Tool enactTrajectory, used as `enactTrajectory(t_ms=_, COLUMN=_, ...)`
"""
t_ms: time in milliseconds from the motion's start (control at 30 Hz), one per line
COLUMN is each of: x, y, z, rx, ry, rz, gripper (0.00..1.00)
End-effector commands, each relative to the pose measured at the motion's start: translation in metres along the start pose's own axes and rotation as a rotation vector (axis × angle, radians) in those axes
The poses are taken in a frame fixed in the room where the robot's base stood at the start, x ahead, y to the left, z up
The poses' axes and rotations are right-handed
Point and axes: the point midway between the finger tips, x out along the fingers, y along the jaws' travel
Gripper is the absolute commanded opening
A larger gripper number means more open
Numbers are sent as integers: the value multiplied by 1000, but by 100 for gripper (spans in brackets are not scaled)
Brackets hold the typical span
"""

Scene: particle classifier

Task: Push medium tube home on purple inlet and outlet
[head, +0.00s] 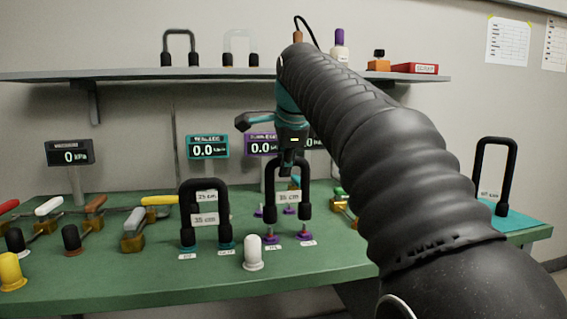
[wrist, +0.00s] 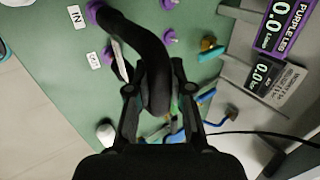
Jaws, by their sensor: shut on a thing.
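The black U-shaped tube (head: 271,190) stands upright with its bend at the top and a small length label between its legs. My gripper (head: 287,165) is shut on the tube's top bend. In the wrist view the tube (wrist: 137,38) runs from my gripper (wrist: 160,105) toward the purple fittings, beside the IN label (wrist: 77,16) and a second label (wrist: 93,60).
Another black tube (head: 184,205) stands on teal fittings just left. A white capped post (head: 252,252) stands in front. More purple fittings (head: 289,209) lie behind. Valves with coloured handles (head: 160,200) are at left. A long tube (head: 478,175) stands on a teal mat at right.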

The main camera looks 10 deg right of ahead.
Motion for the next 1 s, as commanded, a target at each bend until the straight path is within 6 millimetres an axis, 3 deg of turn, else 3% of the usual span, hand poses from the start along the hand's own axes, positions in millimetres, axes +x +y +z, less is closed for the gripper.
enactTrajectory(t_ms=1000, x=7, y=4, z=0, rx=0, ry=0, rz=-1, gripper=0)
